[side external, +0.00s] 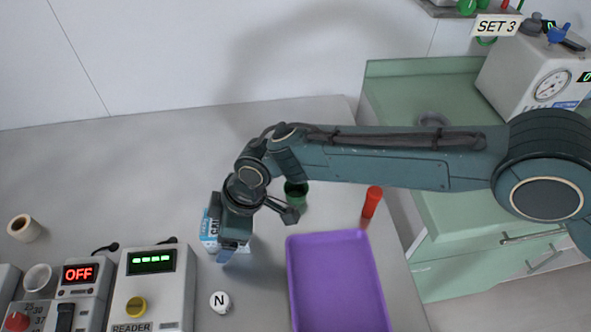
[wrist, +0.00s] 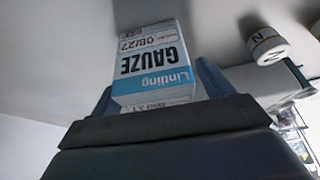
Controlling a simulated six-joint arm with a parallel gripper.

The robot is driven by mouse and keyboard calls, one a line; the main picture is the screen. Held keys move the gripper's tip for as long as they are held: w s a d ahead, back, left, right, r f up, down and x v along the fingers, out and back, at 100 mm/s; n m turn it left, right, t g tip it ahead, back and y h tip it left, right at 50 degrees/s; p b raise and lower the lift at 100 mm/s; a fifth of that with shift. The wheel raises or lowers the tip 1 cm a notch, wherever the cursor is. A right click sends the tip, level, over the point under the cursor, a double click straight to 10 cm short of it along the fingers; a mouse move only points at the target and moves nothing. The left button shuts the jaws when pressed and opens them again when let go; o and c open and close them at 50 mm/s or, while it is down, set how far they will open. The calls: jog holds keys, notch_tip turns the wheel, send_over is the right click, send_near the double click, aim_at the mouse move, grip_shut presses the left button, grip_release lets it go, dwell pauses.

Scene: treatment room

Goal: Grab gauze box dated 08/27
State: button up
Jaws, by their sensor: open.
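The gauze box (wrist: 155,62) fills the middle of the wrist view. It is white with a light blue band, and its upside-down print reads GAUZE and 08/27. My gripper (side external: 229,250) is open, with one finger on each side of the box in the wrist view. I cannot tell whether either finger touches it. In the side view the box (side external: 207,229) stands on the grey table, mostly hidden behind my gripper.
A white round piece marked N (side external: 220,302) lies just in front. A purple tray (side external: 335,285) is to the right, with a green cup (side external: 296,193) and a red tube (side external: 371,203) behind it. A READER device (side external: 153,287) stands to the left.

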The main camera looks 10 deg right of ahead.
jog(key=shift+c, duration=0.2)
jog(key=c, duration=1)
jog(key=shift+c, duration=0.2)
jog(key=shift+r, duration=0.15)
notch_tip(320, 180, up, 20)
dwell(0.4)
